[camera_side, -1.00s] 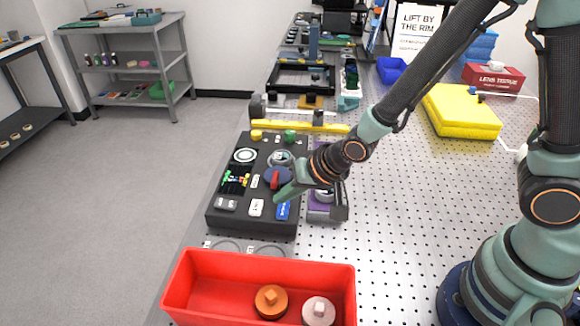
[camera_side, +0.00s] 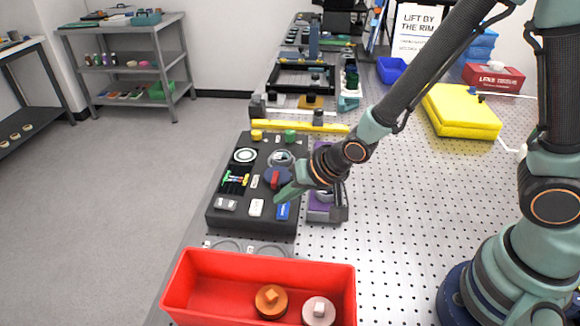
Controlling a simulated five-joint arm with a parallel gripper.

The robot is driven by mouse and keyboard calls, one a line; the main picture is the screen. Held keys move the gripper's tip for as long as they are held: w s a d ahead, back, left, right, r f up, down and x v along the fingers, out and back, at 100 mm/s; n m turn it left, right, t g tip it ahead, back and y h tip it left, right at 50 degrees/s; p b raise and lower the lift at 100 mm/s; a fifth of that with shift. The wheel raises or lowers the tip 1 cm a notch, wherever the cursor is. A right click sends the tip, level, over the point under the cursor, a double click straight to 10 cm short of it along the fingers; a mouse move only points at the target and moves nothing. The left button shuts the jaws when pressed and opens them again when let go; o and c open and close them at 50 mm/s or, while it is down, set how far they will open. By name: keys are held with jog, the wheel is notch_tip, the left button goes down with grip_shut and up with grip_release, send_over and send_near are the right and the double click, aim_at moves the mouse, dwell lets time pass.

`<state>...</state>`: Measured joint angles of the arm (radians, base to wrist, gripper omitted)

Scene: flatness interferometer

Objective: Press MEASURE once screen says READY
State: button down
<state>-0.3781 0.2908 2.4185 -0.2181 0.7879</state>
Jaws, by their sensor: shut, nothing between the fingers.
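A dark control box (camera_side: 250,223) stands on the perforated bench. Its small black screen (camera_side: 236,180) shows green, yellow and red marks; any wording is too small to read. Along its front edge are a grey button (camera_side: 225,204), a white button (camera_side: 256,208) and a blue button (camera_side: 283,212). Their labels are not legible, so I cannot tell which one is MEASURE. My gripper (camera_side: 280,197) is shut and empty, pointing down-left just above and behind the blue button. Whether it touches anything is unclear. A red knob (camera_side: 275,180) on a dark disc is beside its tip.
A red bin (camera_side: 190,290) with an orange and a pinkish knobbed disc stands in front of the box. A yellow bar (camera_side: 300,127) lies behind it. A purple-and-grey part (camera_side: 325,207) sits right of the box.

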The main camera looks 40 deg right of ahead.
aim_at(286, 210)
jog(key=shift+f, duration=0.3)
jog(key=shift+f, duration=0.5)
dwell(0.6)
jog(key=shift+r, duration=0.9)
jog(key=shift+r, duration=0.1)
jog(key=shift+r, duration=2.45)
